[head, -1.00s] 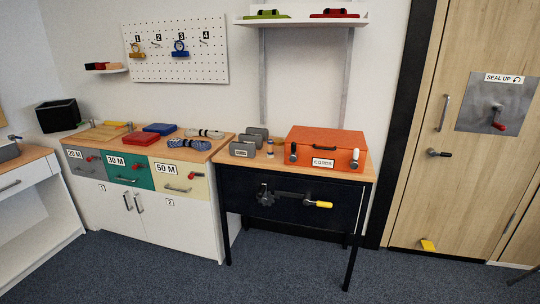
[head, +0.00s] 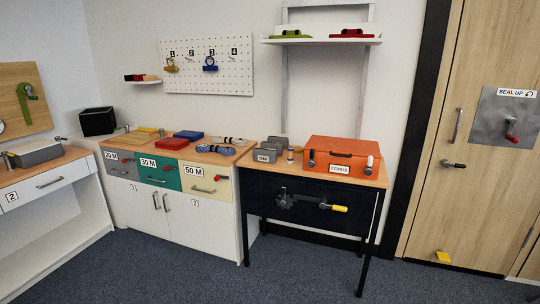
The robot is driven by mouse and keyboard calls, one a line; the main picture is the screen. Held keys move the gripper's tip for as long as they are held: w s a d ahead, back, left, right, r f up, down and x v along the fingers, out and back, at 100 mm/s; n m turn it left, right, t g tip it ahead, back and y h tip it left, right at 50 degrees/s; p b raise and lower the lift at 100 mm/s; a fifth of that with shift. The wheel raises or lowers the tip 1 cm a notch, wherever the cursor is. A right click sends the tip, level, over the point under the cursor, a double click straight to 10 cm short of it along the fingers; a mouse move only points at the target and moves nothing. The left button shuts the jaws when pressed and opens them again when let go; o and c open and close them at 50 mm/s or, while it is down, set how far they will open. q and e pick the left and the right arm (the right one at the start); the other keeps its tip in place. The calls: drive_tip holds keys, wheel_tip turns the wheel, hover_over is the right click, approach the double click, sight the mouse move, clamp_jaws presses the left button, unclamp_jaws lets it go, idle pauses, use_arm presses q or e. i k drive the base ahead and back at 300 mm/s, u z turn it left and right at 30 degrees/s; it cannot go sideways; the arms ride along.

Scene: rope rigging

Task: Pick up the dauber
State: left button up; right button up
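A small upright bottle-like thing (head: 290,154) stands on the black-legged table (head: 375,180), between the grey boxes and the orange case. It may be the dauber, but it is too small to tell. No other thing that I can make out looks like a dauber. Neither of my grippers shows in the head view.
The orange case (head: 341,154) fills the table's right side; grey boxes (head: 269,151) stand at its left. A white cabinet (head: 186,214) with coloured drawers adjoins it, with rope coils (head: 217,149) on top. A crank with a yellow handle (head: 333,207) projects from the table front. Carpet ahead is clear.

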sight(289, 160)
drive_tip(key=u, duration=0.65)
drive_tip(key=i, duration=0.85)
drive_tip(key=u, duration=0.6)
drive_tip(key=i, duration=0.9)
drive_tip(key=z, duration=0.7)
drive_tip(key=i, duration=0.9)
drive_tip(key=z, duration=0.6)
